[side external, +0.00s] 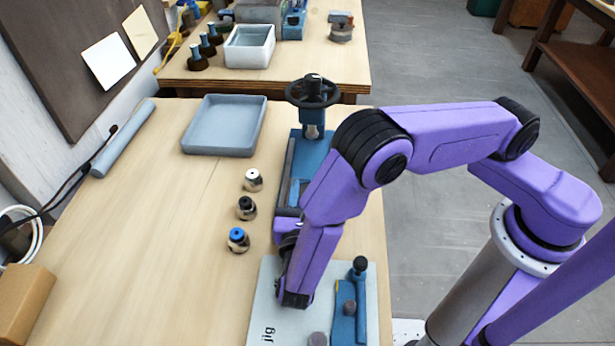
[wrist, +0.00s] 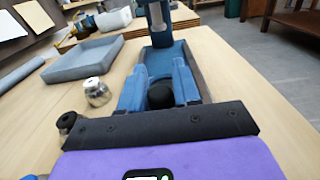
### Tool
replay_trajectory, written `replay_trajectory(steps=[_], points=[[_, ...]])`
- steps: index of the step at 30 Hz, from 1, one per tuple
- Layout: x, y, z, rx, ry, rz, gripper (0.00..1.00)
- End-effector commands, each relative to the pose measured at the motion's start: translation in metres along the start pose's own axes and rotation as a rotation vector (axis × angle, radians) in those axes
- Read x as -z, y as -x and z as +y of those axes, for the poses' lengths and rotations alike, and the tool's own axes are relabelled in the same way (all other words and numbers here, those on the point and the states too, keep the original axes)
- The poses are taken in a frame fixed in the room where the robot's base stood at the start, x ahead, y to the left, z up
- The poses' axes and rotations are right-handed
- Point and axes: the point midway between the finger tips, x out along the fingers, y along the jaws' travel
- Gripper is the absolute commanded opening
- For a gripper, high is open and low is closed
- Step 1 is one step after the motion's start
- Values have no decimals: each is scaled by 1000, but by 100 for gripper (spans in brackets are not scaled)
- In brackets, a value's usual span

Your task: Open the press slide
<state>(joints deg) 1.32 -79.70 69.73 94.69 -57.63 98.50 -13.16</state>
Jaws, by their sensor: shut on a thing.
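The blue press (side external: 313,131) with a dark handwheel (side external: 312,91) stands at the right edge of the table, with its long bed reaching toward my arm. In the wrist view the press column (wrist: 158,32) rises at the far end of the bed. My gripper (wrist: 160,84) is at the near end of the press, its two blue fingers on either side of a dark round knob (wrist: 160,96), which appears to be the slide's handle. The gripper is shut on this knob. In the side view my arm hides the fingertips, the knob and part of the slide.
A grey-blue tray (side external: 224,125) lies left of the press. Several metal fittings (side external: 253,180) stand in a row beside the bed. A pale jig plate (side external: 268,312) with a blue clamp (side external: 358,300) lies in front. The table's left middle is clear.

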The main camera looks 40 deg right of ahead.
Motion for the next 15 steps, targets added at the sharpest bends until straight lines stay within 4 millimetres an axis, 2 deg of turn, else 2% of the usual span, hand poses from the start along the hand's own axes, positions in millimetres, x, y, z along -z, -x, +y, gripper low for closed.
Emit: replay_trajectory(steps=[10, 11, 12, 13, 15], points=[[0, 3, 0, 0, -2, 1, 0], [0, 3, 0, 0, -2, 1, 35], [0, 3, 0, 0, -2, 1, 48], [0, 3, 0, 0, -2, 1, 53], [0, 3, 0, 0, -2, 1, 53]])
